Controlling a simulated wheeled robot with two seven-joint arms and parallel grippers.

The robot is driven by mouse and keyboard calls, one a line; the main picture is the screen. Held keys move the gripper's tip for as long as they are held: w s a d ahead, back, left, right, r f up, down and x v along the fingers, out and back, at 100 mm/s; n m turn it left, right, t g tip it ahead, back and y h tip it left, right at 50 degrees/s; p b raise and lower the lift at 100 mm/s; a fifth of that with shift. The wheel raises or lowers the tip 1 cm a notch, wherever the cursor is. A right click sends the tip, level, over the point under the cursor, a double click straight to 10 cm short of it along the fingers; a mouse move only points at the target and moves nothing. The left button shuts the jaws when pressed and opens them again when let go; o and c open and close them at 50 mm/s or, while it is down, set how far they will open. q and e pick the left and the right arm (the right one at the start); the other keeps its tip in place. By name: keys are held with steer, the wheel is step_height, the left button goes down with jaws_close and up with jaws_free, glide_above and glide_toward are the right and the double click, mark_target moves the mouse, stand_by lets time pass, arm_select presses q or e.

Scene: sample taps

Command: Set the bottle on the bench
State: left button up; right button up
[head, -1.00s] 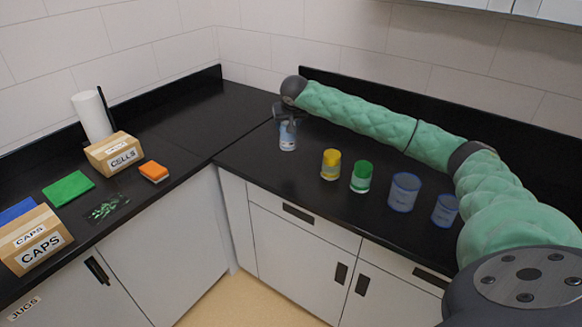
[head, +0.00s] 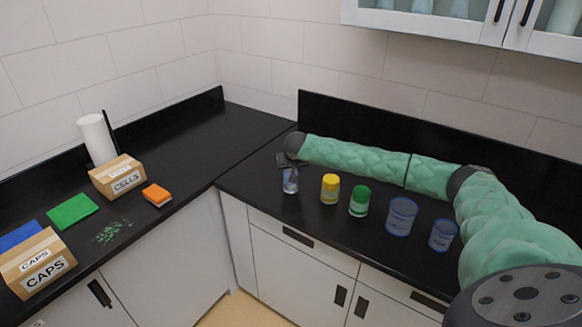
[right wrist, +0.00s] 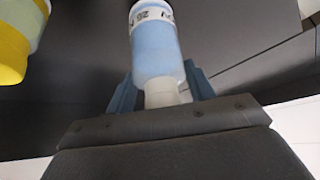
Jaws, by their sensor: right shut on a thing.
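The bottle (head: 290,182) is small, with a pale blue and white body, near the inner corner end of the right-hand black bench (head: 245,182). My right gripper (head: 288,160) is above it and shut on its neck. In the right wrist view the bottle (right wrist: 155,45) extends away from the jaws, with its pale neck between the blue fingers (right wrist: 163,92). The bottle looks upright. Its base is at or close to the bench top; I cannot tell whether it touches. My left gripper is out of view.
A yellow-capped jar (head: 330,188) and a green-capped jar (head: 360,200) stand right of the bottle, then two clear blue-rimmed beakers (head: 402,216) (head: 443,236). The left bench holds boxes (head: 118,176), an orange sponge (head: 156,195) and a paper roll (head: 97,138). Bench left of the bottle is clear.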

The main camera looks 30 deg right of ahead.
steer(key=shift+f, duration=0.1)
steer(key=o, duration=1.4)
